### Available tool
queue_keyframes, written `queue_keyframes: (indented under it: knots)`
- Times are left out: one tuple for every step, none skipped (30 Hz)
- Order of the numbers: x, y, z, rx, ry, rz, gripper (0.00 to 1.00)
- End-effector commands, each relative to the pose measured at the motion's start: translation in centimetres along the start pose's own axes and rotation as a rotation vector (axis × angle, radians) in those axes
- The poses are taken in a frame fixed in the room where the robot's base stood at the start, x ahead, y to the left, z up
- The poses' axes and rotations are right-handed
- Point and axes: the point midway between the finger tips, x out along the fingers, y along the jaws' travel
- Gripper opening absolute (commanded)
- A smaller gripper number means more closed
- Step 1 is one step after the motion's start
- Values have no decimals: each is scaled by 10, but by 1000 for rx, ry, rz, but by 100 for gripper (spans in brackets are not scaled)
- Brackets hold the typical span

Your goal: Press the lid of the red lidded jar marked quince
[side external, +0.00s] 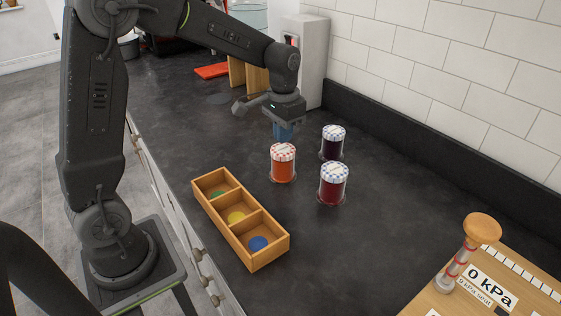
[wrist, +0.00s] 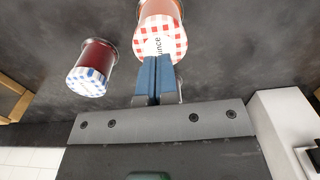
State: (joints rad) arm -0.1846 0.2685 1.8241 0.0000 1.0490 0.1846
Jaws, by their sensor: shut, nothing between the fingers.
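The quince jar (side external: 283,168) has orange-red contents and a red-and-white checked lid (side external: 283,151). It stands upright on the dark counter. In the wrist view its checked lid (wrist: 178,42) shows lettering ending in "uince", partly covered by my fingers. My gripper (side external: 283,138) is shut and empty, its blue fingers pointing down just behind the jar's lid in the side view. In the wrist view the closed fingertips (wrist: 160,58) overlap the lid's near edge. I cannot tell whether they touch it.
A dark red jar (side external: 332,190) and a dark purple jar (side external: 332,149), both with blue-checked lids, stand close by on the right. A three-compartment wooden tray (side external: 271,260) holds coloured discs. A board with a wooden-topped gauge reads 0 kPa (side external: 488,278). A white box (side external: 313,60) stands behind.

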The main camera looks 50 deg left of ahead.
Motion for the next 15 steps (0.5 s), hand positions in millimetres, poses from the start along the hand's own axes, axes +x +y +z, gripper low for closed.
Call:
queue_keyframes:
  knots:
    - [0, 0, 0, 0, 0, 0, 0]
    - [0, 0, 0, 0, 0, 0, 0]
    - [1, 0, 0, 0, 0, 0, 0]
    - [1, 0, 0, 0, -1, 0, 0]
    - [2, 0, 0, 0, -1, 0, 0]
    - [3, 0, 0, 0, -1, 0, 0]
    - [3, 0, 0, 0, -1, 0, 0]
    - [4, 0, 0, 0, 0, 0, 0]
    - [5, 0, 0, 0, 0, 0, 0]
    - [6, 0, 0, 0, 0, 0, 0]
    - [6, 0, 0, 0, 0, 0, 0]
    - [7, 0, 0, 0, -1, 0, 0]
    - [8, 0, 0, 0, -1, 0, 0]
    - [8, 0, 0, 0, -1, 0, 0]
    - [9, 0, 0, 0, -1, 0, 0]
